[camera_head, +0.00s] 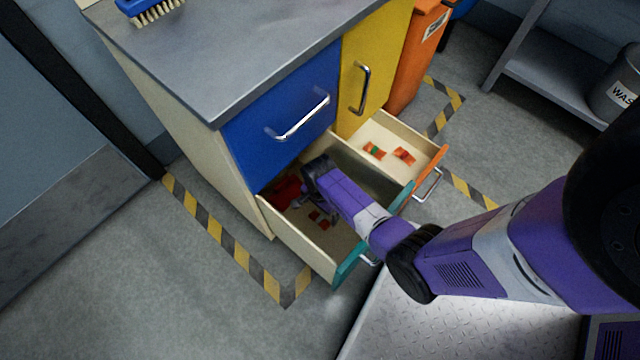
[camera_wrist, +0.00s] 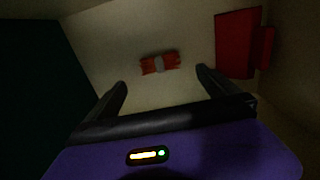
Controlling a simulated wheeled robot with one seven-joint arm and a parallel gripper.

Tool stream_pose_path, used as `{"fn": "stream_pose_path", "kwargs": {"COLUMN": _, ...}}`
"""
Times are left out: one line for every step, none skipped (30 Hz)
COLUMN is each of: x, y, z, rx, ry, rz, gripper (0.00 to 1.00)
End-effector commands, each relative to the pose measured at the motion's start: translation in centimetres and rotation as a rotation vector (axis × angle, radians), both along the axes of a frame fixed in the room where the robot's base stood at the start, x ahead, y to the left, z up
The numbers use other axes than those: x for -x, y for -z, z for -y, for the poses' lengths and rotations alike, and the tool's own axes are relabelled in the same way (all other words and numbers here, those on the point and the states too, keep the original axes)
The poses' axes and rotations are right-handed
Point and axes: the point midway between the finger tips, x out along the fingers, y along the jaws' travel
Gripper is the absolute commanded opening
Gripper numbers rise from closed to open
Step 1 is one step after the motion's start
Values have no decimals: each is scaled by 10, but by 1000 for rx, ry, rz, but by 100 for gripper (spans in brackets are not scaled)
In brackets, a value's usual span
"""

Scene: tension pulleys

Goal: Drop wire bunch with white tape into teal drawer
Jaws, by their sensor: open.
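The teal drawer (camera_head: 346,270) is pulled open under the blue cabinet front. My gripper (camera_head: 303,198) reaches down into it. In the wrist view, my gripper (camera_wrist: 161,78) has its two fingers spread apart with nothing between them. A red-orange wire bunch with a pale tape band (camera_wrist: 160,64) lies on the drawer floor just beyond the fingertips, apart from them. A small red bunch (camera_head: 319,218) also shows in the drawer in the head view; its tape is hard to make out there.
A red box-like object (camera_wrist: 236,44) lies beside the bunch in the teal drawer. The open orange drawer (camera_head: 432,166) alongside holds two orange-red bunches (camera_head: 375,151), one with a green band. A blue brush (camera_head: 148,8) lies on the cabinet top.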

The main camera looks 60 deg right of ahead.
Motion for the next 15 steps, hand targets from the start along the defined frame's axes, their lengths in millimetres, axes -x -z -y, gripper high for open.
{"fn": "stream_pose_path", "kwargs": {"x": 0, "y": -19, "z": 0, "rx": 0, "ry": -1, "rz": 1, "gripper": 100}}
{"fn": "stream_pose_path", "kwargs": {"x": 0, "y": -25, "z": 0, "rx": 1, "ry": -1, "rz": 2, "gripper": 100}}
{"fn": "stream_pose_path", "kwargs": {"x": 0, "y": -32, "z": -1, "rx": 0, "ry": -1, "rz": 1, "gripper": 100}}
{"fn": "stream_pose_path", "kwargs": {"x": 0, "y": -38, "z": -1, "rx": 0, "ry": -2, "rz": 0, "gripper": 100}}
{"fn": "stream_pose_path", "kwargs": {"x": 0, "y": -43, "z": -1, "rx": 0, "ry": -2, "rz": 0, "gripper": 100}}
{"fn": "stream_pose_path", "kwargs": {"x": 0, "y": -50, "z": -1, "rx": 0, "ry": -2, "rz": 1, "gripper": 100}}
{"fn": "stream_pose_path", "kwargs": {"x": 0, "y": -54, "z": -1, "rx": 0, "ry": -2, "rz": 0, "gripper": 100}}
{"fn": "stream_pose_path", "kwargs": {"x": 0, "y": -57, "z": -1, "rx": 0, "ry": -2, "rz": 0, "gripper": 100}}
{"fn": "stream_pose_path", "kwargs": {"x": 0, "y": -62, "z": 0, "rx": 0, "ry": -1, "rz": 1, "gripper": 100}}
{"fn": "stream_pose_path", "kwargs": {"x": 0, "y": -64, "z": 0, "rx": 0, "ry": -1, "rz": 1, "gripper": 100}}
{"fn": "stream_pose_path", "kwargs": {"x": 0, "y": -66, "z": 0, "rx": 0, "ry": -1, "rz": 0, "gripper": 100}}
{"fn": "stream_pose_path", "kwargs": {"x": 0, "y": -69, "z": 0, "rx": 0, "ry": -1, "rz": -1, "gripper": 100}}
{"fn": "stream_pose_path", "kwargs": {"x": 0, "y": -70, "z": 0, "rx": 0, "ry": -1, "rz": -1, "gripper": 100}}
{"fn": "stream_pose_path", "kwargs": {"x": 0, "y": -71, "z": 0, "rx": 0, "ry": -1, "rz": -1, "gripper": 100}}
{"fn": "stream_pose_path", "kwargs": {"x": 0, "y": -72, "z": 0, "rx": 0, "ry": -1, "rz": -1, "gripper": 100}}
